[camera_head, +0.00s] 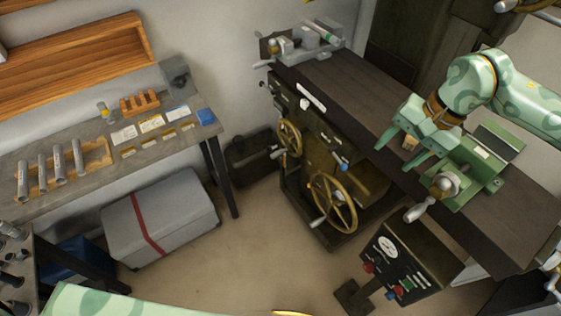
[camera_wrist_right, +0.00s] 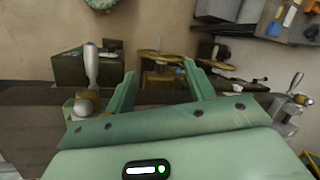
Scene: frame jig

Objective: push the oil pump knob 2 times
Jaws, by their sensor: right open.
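The milling machine (camera_head: 348,85) has a long dark table with a front face below it. A small blue-tipped part (camera_head: 343,164) stands out from that front, above the large brass handwheel (camera_head: 332,203); it may be the oil pump knob, but I cannot tell for sure. My right gripper (camera_head: 394,153) is open and empty above the machine table, just left of the green vise and apart from the blue-tipped part. In the right wrist view its two fingers (camera_wrist_right: 159,70) are spread, with the machine's front beyond them. My left gripper is out of view.
The green vise (camera_head: 481,165) with a ball-ended handle (camera_head: 420,209) stands right beside my right gripper. A control box (camera_head: 410,260) stands in front of the machine. A smaller handwheel (camera_head: 289,137) is at the left.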

